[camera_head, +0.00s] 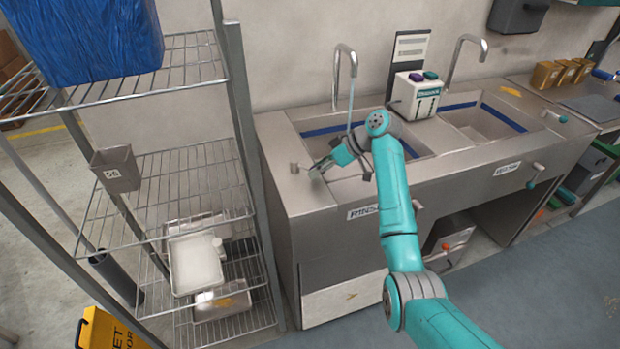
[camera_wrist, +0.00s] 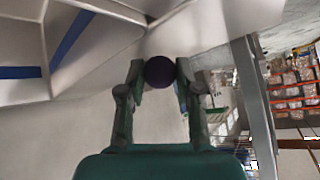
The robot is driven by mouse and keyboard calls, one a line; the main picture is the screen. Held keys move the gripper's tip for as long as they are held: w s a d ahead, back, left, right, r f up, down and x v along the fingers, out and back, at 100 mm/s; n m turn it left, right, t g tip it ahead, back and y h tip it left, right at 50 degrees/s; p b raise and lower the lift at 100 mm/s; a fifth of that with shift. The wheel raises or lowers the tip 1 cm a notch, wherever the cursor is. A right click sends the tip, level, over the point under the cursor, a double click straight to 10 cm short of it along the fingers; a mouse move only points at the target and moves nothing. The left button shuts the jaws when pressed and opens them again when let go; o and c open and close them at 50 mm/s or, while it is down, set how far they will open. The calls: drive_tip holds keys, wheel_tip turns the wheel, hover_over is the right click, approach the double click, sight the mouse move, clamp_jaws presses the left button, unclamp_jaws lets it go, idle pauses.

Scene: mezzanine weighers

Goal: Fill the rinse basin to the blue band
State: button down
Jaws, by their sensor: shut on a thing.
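The rinse basin (camera_head: 342,172) is the left sink in the head view, with a blue band (camera_head: 322,130) around its inner wall. My arm covers part of it, and I cannot make out the water level. A tall tap (camera_head: 338,62) stands behind it, with a thin pale-blue stream (camera_head: 350,108) falling from its spout. In the wrist view my gripper is shut on a dark round knob (camera_wrist: 159,72), apparently the lever's end. The blue band also shows there (camera_wrist: 72,36).
A wire shelf (camera_head: 165,185) stands close on the left, with a grey bin (camera_head: 116,169) and white trays (camera_head: 196,262). A white dispenser (camera_head: 415,97) stands between the basins. The second basin (camera_head: 477,122) is to the right. Open floor (camera_head: 540,275) lies in front.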

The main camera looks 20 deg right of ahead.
drive_tip(key=shift+w+d+n+g+y, duration=0.3)
drive_tip(key=shift+w+d+n+g, duration=0.15)
drive_tip(key=shift+n, duration=0.25)
drive_tip(key=shift+s, duration=0.1)
drive_tip(key=c, duration=0.8)
unclamp_jaws()
drive_tip(key=v, duration=1.2)
